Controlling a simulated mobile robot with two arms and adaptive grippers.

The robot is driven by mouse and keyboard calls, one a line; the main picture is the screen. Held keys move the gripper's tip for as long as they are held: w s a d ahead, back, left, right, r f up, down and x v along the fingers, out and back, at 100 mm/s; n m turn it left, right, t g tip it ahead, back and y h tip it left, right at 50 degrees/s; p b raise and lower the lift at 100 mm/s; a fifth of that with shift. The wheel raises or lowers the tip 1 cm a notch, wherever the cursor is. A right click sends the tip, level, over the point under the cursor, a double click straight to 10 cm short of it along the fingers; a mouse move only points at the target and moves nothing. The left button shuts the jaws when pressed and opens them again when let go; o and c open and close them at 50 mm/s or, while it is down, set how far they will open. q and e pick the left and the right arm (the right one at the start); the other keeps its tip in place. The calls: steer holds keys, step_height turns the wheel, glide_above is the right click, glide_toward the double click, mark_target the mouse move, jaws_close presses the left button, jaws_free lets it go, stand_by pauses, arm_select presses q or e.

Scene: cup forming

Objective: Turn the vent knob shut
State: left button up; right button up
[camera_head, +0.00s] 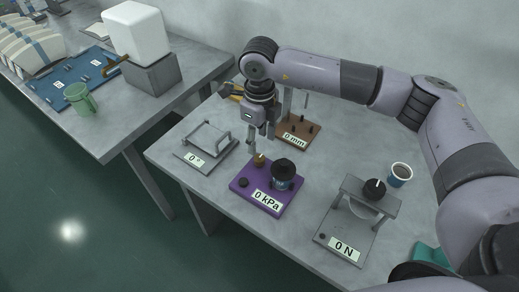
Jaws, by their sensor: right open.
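The purple pressure unit (238,190) stands on the near table with a label reading 0 kPa. A small brass knob (259,159) sits at its back edge, a small dark knob (243,182) at its left, and a large black-topped cylinder (284,172) at its right. No marking tells which one is the vent knob. My right gripper (261,147) is open, pointing down just above the brass knob; I cannot tell whether its fingertips touch it. My left gripper is not in view.
A second table at left holds a green mug (80,98) and a blue board (62,80).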

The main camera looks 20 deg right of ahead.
steer(key=shift+r, duration=2.3)
